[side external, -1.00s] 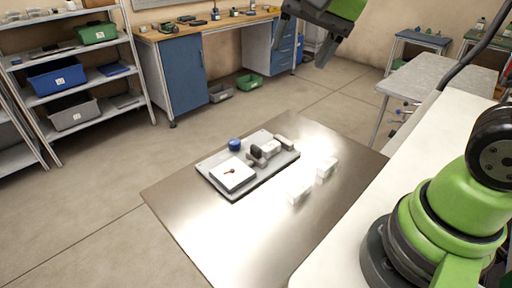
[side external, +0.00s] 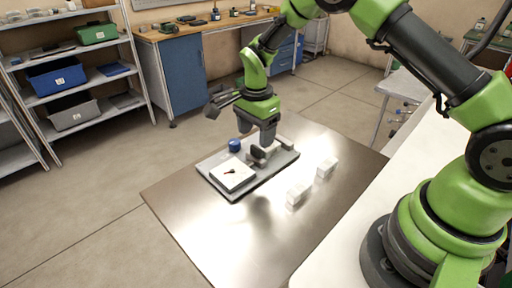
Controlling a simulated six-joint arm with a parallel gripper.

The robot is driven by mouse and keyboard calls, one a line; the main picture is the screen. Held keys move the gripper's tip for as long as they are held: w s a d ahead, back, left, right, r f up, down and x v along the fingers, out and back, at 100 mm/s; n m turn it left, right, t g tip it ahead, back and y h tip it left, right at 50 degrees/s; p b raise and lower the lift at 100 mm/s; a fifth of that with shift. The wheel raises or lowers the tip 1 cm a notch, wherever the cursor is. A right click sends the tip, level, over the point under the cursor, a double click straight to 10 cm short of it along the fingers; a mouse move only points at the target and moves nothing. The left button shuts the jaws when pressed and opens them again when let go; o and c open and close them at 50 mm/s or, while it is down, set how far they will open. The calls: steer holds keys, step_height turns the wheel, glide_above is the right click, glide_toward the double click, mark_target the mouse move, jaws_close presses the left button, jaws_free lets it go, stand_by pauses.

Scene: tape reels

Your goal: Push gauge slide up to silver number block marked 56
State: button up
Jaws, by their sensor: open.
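A grey base plate (side external: 254,180) lies on the metal table and carries the gauge parts. A white square block with a dark mark (side external: 232,174) sits at its left end. A dark part, perhaps the slide (side external: 258,153), stands mid-plate among small grey blocks. Two light silver blocks stand on the table right of the plate, one nearer (side external: 297,194) and one farther (side external: 327,167). Their numbers are too small to read. My gripper (side external: 267,142) points down over the plate, open, close to the dark part and hiding some of it. I cannot tell whether they touch.
A blue round knob (side external: 234,145) is at the plate's back edge. A white surface (side external: 345,240) lies at the right. Shelves and a workbench stand well behind.

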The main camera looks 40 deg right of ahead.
mark_target(256, 147)
step_height(256, 147, down, 5)
steer(key=shift+r, duration=0.1)
steer(key=shift+c, duration=0.2)
